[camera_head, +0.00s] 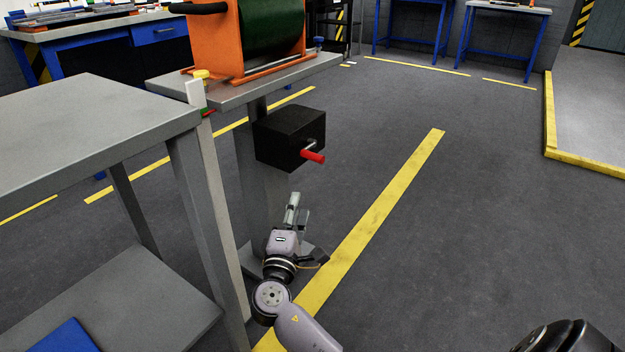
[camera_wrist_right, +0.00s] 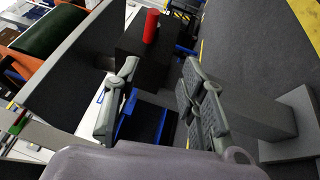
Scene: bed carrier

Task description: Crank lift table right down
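The lift table's grey top (camera_head: 240,88) stands on a grey column at the centre of the head view. A black crank box (camera_head: 288,138) is mounted below the top, with a red crank handle (camera_head: 313,156) sticking out of its side. My right gripper (camera_head: 296,205) is below the box, close to the column, pointing up. In the right wrist view, its two fingers (camera_wrist_right: 160,72) are spread with nothing between them. The red handle (camera_wrist_right: 151,26) and black box (camera_wrist_right: 138,48) lie beyond the fingertips, apart from them. My left gripper is not in view.
An orange frame with a green drum (camera_head: 232,45) rests on the lift table. A grey table (camera_head: 85,125) with a lower shelf (camera_head: 135,305) stands close on the left. Blue-legged workbenches (camera_head: 500,10) are at the back. The dark floor to the right is open.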

